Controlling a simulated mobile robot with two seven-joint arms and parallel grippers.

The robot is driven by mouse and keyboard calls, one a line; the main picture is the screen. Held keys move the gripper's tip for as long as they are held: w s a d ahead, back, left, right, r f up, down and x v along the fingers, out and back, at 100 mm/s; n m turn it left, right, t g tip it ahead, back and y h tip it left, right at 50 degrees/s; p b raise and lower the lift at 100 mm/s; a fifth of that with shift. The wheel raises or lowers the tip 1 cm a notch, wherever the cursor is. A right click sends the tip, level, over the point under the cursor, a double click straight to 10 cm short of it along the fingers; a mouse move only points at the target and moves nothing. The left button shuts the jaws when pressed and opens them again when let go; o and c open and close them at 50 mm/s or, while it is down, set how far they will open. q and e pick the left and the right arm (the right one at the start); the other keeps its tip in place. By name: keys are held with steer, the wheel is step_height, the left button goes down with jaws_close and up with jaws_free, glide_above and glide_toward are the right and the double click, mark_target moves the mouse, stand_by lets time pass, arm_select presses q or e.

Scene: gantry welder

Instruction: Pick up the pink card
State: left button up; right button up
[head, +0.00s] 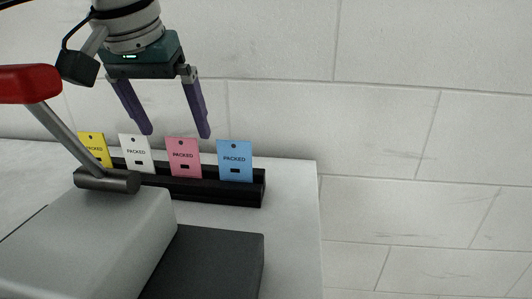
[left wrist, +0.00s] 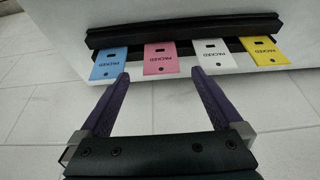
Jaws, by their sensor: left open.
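The pink card (head: 184,156) stands upright in a black slotted holder (head: 217,190), between a white card (head: 136,153) and a blue card (head: 234,160). A yellow card (head: 94,149) stands at the left end. My left gripper (head: 178,133) is open and empty above and behind the cards, its purple fingers pointing down. My right gripper is not seen.
The holder stands on a pale table (head: 290,215) against a white block wall (head: 400,130). A grey machine (head: 95,240) with a red-handled lever (head: 28,84) is in front at left, beside a dark block (head: 205,262). The table's right end is clear.

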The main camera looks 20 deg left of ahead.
mark_target(182, 148)
arm_select(q)
steer(key=x, duration=0.6)
steer(key=shift+w+a+f, duration=0.1)
steer(key=shift+f, duration=0.1)
steer(key=c, duration=1.4)
